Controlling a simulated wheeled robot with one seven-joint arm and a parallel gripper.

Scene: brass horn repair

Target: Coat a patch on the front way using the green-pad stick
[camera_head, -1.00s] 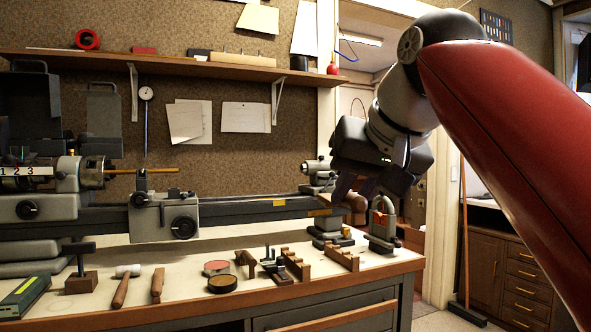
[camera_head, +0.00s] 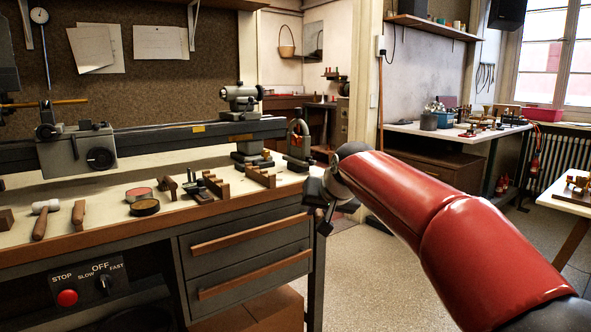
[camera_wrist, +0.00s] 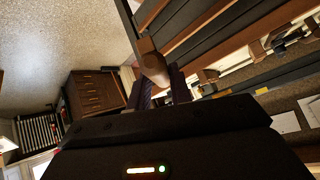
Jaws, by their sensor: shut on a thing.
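My gripper (camera_wrist: 165,88) is shut on a brown, rounded wooden piece (camera_wrist: 152,66), seen in the wrist view. No green pad shows, so I cannot tell whether this is the green-pad stick. In the head view my gripper (camera_head: 322,208) hangs low beside the bench's right end, partly hidden by my red arm; the held piece is not clear there. The lathe bed (camera_head: 170,140) with its dark ways runs along the bench, between the grey carriage (camera_head: 77,152) and the tailstock (camera_head: 243,122). I cannot make out a separate patch on the front way.
The bench top (camera_head: 100,193) holds a red-topped tin (camera_head: 139,193), an amber-filled tin (camera_head: 145,207), a mallet (camera_head: 42,220), wooden racks (camera_head: 260,177) and a horseshoe-shaped grey piece (camera_head: 299,142). Drawers (camera_head: 250,265) are below. Open floor (camera_head: 365,265) lies right of the bench.

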